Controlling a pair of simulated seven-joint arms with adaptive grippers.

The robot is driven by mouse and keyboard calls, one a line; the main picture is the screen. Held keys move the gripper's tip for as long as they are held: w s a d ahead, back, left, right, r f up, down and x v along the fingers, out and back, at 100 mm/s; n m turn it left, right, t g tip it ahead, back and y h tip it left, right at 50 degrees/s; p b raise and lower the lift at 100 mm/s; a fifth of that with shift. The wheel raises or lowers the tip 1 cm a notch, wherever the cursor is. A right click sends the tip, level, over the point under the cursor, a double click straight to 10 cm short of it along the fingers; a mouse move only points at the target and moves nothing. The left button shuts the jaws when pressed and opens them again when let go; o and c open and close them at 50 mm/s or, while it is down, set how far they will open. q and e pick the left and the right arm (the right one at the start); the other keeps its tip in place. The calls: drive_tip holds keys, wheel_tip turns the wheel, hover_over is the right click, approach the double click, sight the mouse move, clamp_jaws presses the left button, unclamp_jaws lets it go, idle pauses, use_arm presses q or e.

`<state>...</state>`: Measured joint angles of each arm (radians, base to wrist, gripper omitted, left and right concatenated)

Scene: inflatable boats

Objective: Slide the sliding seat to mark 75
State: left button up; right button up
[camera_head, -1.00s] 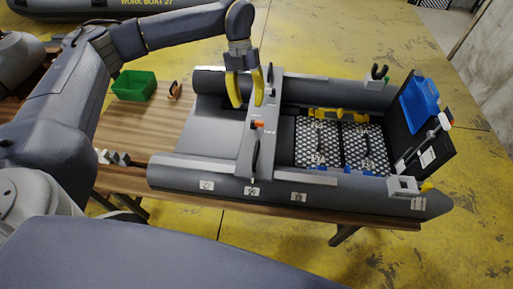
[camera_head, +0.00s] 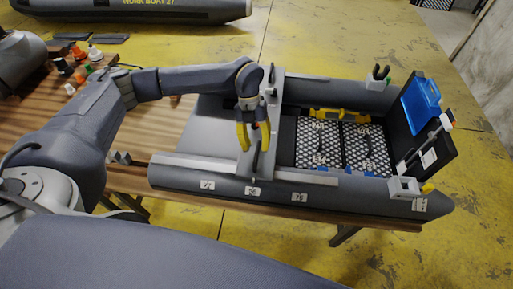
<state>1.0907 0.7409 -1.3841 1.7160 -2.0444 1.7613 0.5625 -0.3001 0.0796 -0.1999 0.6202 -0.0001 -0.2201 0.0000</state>
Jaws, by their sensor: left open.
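The sliding seat (camera_head: 270,160) is a grey plank lying across the small grey inflatable boat (camera_head: 330,190). Its near end stands by the middle of the three white labels (camera_head: 252,190) on the near tube. Another label (camera_head: 299,197) is to its right and one (camera_head: 207,185) to its left; their numbers are too small to read surely. A dark upright handle (camera_head: 256,158) stands on the seat's near part. My left gripper (camera_head: 254,148) has its yellow fingers apart, pointing down over the seat close to that handle. Contact is unclear. My right gripper is out of view.
Small bottles (camera_head: 94,52) stand on the wooden table at left. Another boat (camera_head: 150,12) lies behind.

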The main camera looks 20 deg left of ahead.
use_arm(q)
drive_tip(key=shift+x, duration=0.85)
clamp_jaws()
